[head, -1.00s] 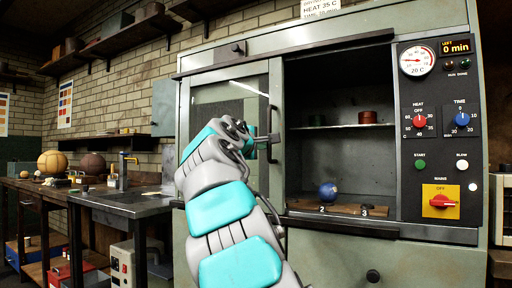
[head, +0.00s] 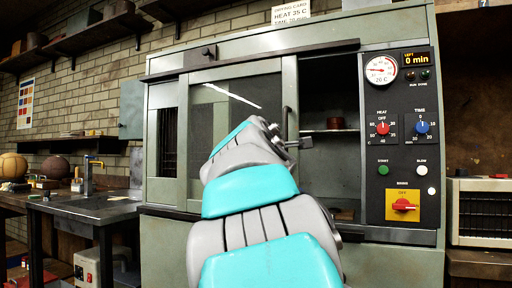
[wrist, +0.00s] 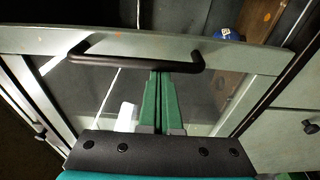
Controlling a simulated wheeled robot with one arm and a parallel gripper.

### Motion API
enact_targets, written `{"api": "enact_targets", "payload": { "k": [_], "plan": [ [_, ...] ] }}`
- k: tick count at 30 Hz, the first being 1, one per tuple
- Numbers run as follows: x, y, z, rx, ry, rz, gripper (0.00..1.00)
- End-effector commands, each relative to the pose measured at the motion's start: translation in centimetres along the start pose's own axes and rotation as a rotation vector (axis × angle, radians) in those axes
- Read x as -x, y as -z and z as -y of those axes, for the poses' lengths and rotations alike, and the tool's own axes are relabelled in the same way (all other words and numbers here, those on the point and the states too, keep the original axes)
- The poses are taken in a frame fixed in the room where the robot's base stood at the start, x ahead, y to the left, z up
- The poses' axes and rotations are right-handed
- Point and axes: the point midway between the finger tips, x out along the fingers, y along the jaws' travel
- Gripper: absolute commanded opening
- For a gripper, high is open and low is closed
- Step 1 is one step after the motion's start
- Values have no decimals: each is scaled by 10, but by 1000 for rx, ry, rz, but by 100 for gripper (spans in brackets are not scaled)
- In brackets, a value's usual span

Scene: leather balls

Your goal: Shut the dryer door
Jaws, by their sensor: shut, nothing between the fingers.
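The dryer door (head: 240,74) is a grey sliding frame with a glass window, and it stands partly across the dryer's opening. A dark gap (head: 335,95) remains open between the door's right edge and the control panel. The black bar handle (head: 286,122) is on the door's right stile; it also shows in the wrist view (wrist: 120,60). My gripper (head: 303,144) is at the handle. In the wrist view its green fingers (wrist: 160,74) are shut with nothing between them, tips at the bar near its right end. My arm hides the lower door.
The control panel (head: 402,145) is right of the opening. A sink bench (head: 95,207) stands at the left.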

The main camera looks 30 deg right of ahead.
Motion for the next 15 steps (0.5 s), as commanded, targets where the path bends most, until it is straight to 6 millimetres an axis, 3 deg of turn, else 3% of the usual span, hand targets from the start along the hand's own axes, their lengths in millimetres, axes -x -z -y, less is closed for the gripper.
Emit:
{"api": "enact_targets", "payload": {
  "k": [9, 15],
  "plan": [
    [14, -89, -4, -2, 2, 3, 0],
    [20, -136, -2, -2, 2, 2, 0]
  ]
}}
